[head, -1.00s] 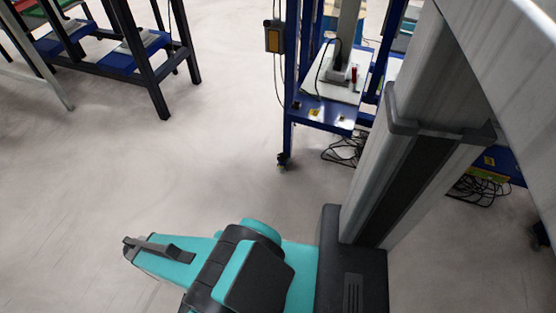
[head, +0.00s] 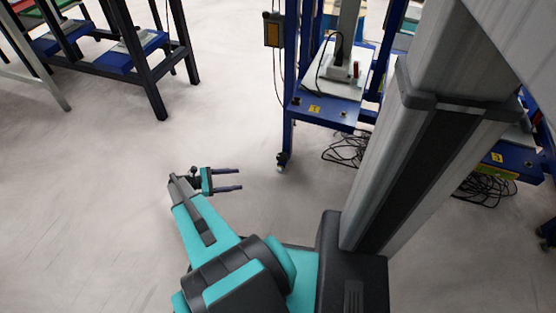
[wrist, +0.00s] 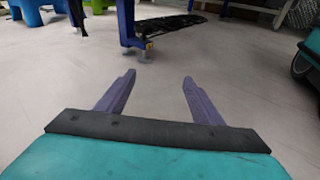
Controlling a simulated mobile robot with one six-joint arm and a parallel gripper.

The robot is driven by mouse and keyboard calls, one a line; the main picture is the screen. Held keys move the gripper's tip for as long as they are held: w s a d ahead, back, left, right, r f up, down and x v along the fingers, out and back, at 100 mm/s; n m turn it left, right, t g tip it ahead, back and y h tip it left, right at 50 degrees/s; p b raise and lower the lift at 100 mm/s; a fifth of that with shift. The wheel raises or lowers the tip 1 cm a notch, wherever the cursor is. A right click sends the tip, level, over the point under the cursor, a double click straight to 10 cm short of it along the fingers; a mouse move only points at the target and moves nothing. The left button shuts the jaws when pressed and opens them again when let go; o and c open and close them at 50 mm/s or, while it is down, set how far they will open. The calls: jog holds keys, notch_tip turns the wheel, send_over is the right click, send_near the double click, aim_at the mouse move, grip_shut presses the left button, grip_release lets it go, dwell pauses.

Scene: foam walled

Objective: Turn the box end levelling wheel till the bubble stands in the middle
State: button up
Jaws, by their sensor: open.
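My gripper (head: 228,180) is open and empty in the head view, held out over bare floor with its fingers pointing right. I cannot make out a levelling wheel, a bubble or the box end in any view.
A blue frame (head: 318,111) with a shelf stands beyond my gripper, with cables (head: 347,150) on the floor beside it. A dark bench frame (head: 150,75) stands at the upper left. The floor (head: 110,210) between is clear.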

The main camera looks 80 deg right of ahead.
aim_at(278, 156)
jog(key=s+d, duration=0.1)
jog(key=d, duration=0.2)
jog(key=s+d+r+g, duration=0.1)
jog(key=s+d, duration=0.1)
jog(key=s+d+g+b, duration=0.1)
jog(key=d, duration=0.2)
jog(key=shift+s+d+r, duration=0.3)
jog(key=shift+r, duration=0.05)
jog(key=shift+s+d+r+g, duration=0.25)
jog(key=shift+s+d+g, duration=0.05)
jog(key=shift+s, duration=0.15)
jog(key=shift+b+x, duration=2.65)
jog(key=shift+x, duration=4.1)
jog(key=shift+f, duration=0.1)
